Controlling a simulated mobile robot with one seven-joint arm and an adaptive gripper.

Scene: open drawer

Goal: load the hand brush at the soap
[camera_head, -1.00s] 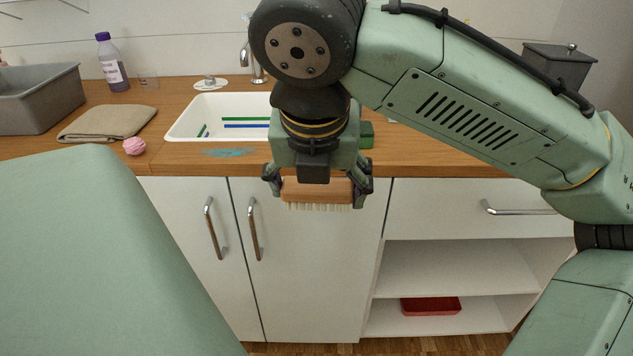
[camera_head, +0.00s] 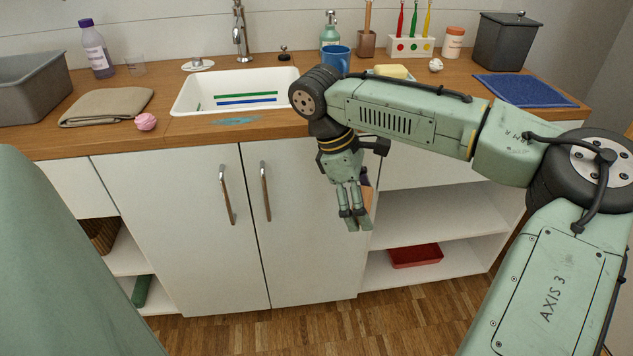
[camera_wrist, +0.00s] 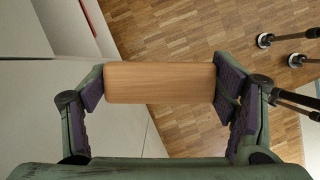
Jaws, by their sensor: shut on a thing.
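My gripper (camera_head: 356,206) hangs in front of the cabinet, below the counter edge, with its fingers pointing down. In the wrist view my gripper (camera_wrist: 160,85) is shut on the two ends of the wooden hand brush (camera_wrist: 158,83). Only the plain wooden back of the brush shows there; its bristles are hidden. In the head view the brush is mostly hidden behind the fingers, with a sliver of wood (camera_head: 369,200) showing. A yellow soap bar (camera_head: 391,71) lies on the counter behind my arm, on a pale dish partly hidden by the arm.
A blue mug (camera_head: 336,60) and a green pump bottle (camera_head: 330,35) stand left of the soap. A white ball-like thing (camera_head: 435,65) and a rack (camera_head: 411,46) are close on its right. The sink (camera_head: 200,98) lies left; a blue mat (camera_head: 524,90) lies right.

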